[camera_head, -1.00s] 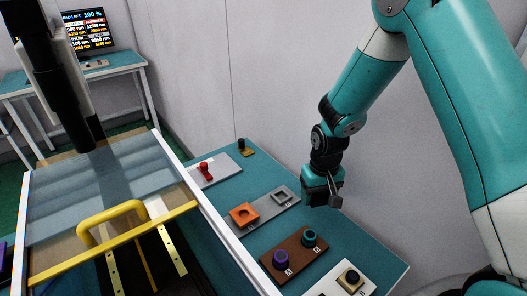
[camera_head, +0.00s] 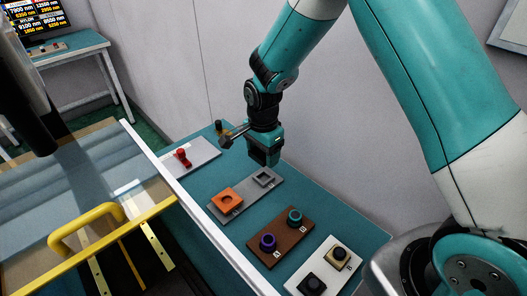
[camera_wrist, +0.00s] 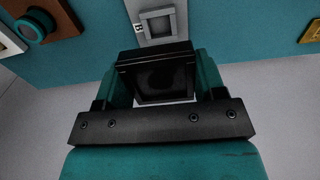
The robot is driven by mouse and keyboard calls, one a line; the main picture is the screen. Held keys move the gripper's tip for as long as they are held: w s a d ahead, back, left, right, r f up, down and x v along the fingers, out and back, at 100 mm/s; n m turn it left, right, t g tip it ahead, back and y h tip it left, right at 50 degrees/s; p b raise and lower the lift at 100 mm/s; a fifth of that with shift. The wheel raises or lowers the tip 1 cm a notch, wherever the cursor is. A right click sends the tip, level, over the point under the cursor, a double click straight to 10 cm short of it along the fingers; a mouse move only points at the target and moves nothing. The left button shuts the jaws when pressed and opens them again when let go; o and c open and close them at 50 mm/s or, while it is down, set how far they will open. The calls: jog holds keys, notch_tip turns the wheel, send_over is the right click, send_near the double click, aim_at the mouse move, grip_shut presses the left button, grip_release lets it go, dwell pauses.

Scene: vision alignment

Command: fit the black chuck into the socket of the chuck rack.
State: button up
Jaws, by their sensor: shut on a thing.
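My gripper (camera_head: 265,158) hangs over the teal bench, just above and behind the square socket in the head view. In the wrist view its teal fingers (camera_wrist: 165,92) are shut on the black chuck (camera_wrist: 162,76), a dark square block between them. I cannot make the chuck out clearly in the head view. The grey chuck rack (camera_head: 246,194) lies flat on the bench. Its empty square socket (camera_head: 264,178) is beside an orange square piece (camera_head: 226,201). In the wrist view the socket (camera_wrist: 158,19) shows beyond the chuck, which looks apart from it.
A brown plate (camera_head: 281,231) with purple and teal round parts lies nearer. A pale plate (camera_head: 325,265) with a black part is nearest. A red-handled piece (camera_head: 182,155) lies behind the rack. The wall borders the bench on the right; a yellow-railed machine (camera_head: 120,232) stands left.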

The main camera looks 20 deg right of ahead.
jog(key=shift+a, duration=0.1)
jog(key=b, duration=0.4)
send_over(263, 180)
jog(key=shift+f, duration=2.9)
jog(key=shift+f, duration=1.1)
jog(key=o, duration=1.1)
jog(key=shift+c, duration=0.2)
notch_tip(263, 180, up, 18)
jog(key=shift+f+b, duration=0.25)
jog(key=shift+b, duration=0.2)
jog(key=s+a+r+n+y, duration=0.1)
jog(key=s+r+n, duration=0.2)
jog(key=s+n, duration=0.4)
jog(key=s+a+r+n+y, duration=0.1)
jog(key=s+a+r+n, duration=0.1)
jog(key=s+n, duration=0.5)
jog(key=s+a+r+n+y+p, duration=0.1)
jog(key=s+n, duration=0.5)
jog(key=s, duration=0.6)
notch_tip(263, 180, up, 3)
jog(key=shift+a+f+n+y, duration=0.2)
jog(key=shift+n+y, duration=0.2)
jog(key=shift+y, duration=0.2)
